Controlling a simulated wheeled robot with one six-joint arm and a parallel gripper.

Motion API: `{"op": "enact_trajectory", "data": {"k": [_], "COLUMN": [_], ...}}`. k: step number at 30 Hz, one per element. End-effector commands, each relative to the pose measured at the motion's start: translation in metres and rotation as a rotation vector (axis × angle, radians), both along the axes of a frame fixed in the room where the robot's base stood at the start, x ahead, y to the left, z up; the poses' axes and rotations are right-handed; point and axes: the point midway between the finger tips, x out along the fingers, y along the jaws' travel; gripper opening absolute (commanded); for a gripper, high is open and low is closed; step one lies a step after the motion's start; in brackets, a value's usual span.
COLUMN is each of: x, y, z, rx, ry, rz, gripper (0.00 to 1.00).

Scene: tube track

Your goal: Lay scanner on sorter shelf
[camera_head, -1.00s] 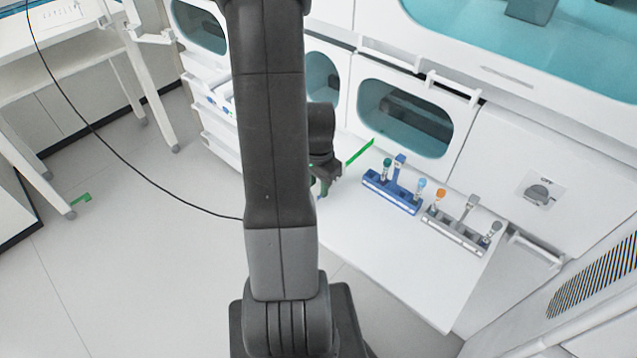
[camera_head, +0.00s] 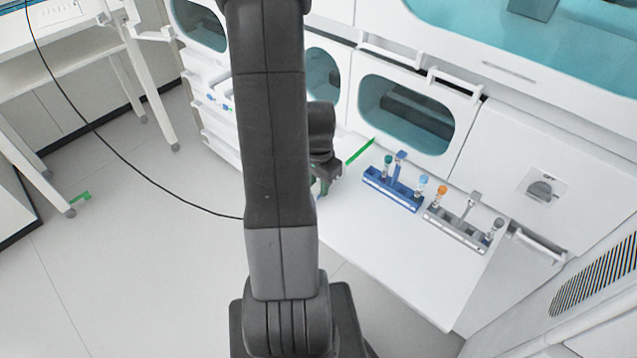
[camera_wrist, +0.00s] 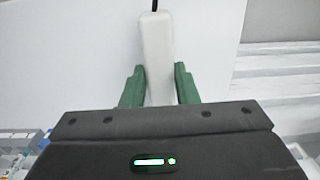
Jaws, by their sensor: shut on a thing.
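The scanner (camera_wrist: 156,38) is a white, elongated body with a dark cable at its top end in the wrist view. My gripper (camera_wrist: 158,78) has its green fingers on both sides of the scanner and is shut on it. In the head view my gripper (camera_head: 325,186) is at the left end of a white shelf (camera_head: 375,245), partly behind my arm. The scanner cannot be made out there. In the wrist view a plain white surface lies behind it; I cannot tell whether the scanner touches it.
A blue rack (camera_head: 392,190) and a grey rack (camera_head: 456,230) with several coloured-cap tubes stand at the shelf's back right. A green strip (camera_head: 360,151) lies near the back wall. The shelf's front part is clear. A dark cable (camera_head: 150,180) runs across the left side.

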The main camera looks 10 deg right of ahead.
Motion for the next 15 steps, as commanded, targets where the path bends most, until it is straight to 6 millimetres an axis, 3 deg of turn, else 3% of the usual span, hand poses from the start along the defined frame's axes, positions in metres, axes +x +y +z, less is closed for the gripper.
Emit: {"op": "enact_trajectory", "data": {"k": [10,11,15], "x": [0.0002,0.0002,0.0001], "y": [-0.0001,-0.0001,0.0], "z": [-0.0035,-0.0035,-0.0035], "rx": [0.0,0.0,0.0], "ry": [0.0,0.0,0.0], "rz": [0.0,0.0,0.0], "gripper": [0.0,0.29,0.52]}}
